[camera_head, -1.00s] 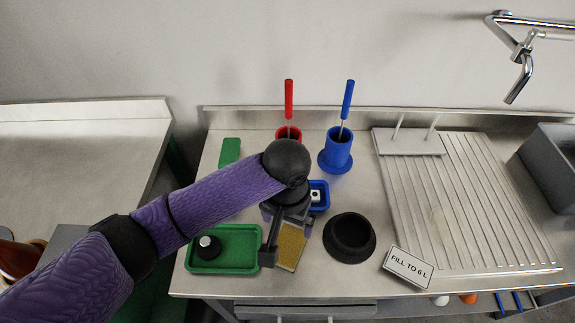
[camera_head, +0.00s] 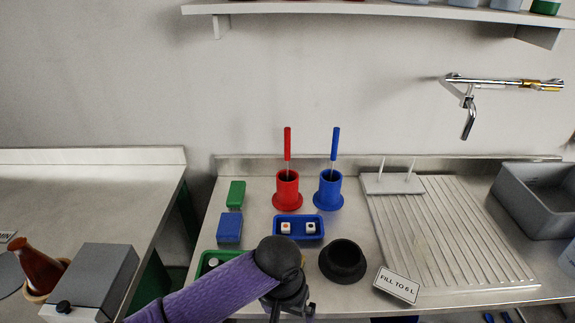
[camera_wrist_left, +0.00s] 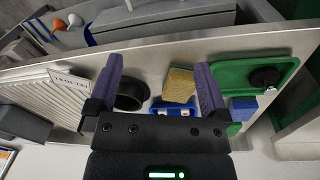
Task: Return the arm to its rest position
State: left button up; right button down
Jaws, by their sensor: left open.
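My left arm comes in from the bottom left in the head view. Its left gripper (camera_head: 290,309) is at the front edge of the bench, and its fingers are mostly hidden there. In the left wrist view the left gripper (camera_wrist_left: 158,85) has its two fingers spread apart with nothing held between them. A yellow sponge (camera_wrist_left: 179,85) shows beyond the fingers, on the bench and apart from them. My right gripper is in neither view.
On the bench stand a blue tray (camera_head: 316,230) with two small cubes, a black ring-shaped holder (camera_head: 343,261), red (camera_head: 287,191) and blue (camera_head: 328,191) cups with rods, a green tray (camera_head: 208,259), a sign (camera_head: 397,285) and a ribbed drainboard (camera_head: 450,240).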

pick_arm(q)
jog(key=s+a+f+n+t+h, duration=0.15)
jog(key=a+f, duration=0.25)
jog(key=f, duration=0.6)
jog(key=s+a+f+n+y, duration=0.1)
jog(key=s+a+f, duration=0.25)
jog(key=f, duration=0.55)
jog(key=s+a+f, duration=0.3)
jog(key=s, duration=0.5)
jog(key=s+a+f+y, duration=0.1)
jog(key=s+a+f, duration=0.3)
jog(key=s, duration=0.5)
jog(key=s+a+f+m+g, duration=0.1)
jog(key=s+a+f, duration=0.2)
jog(key=s, duration=0.6)
jog(key=shift+a+f+y+b, duration=0.3)
jog(key=shift+a+f+y, duration=0.05)
jog(key=shift+f, duration=0.05)
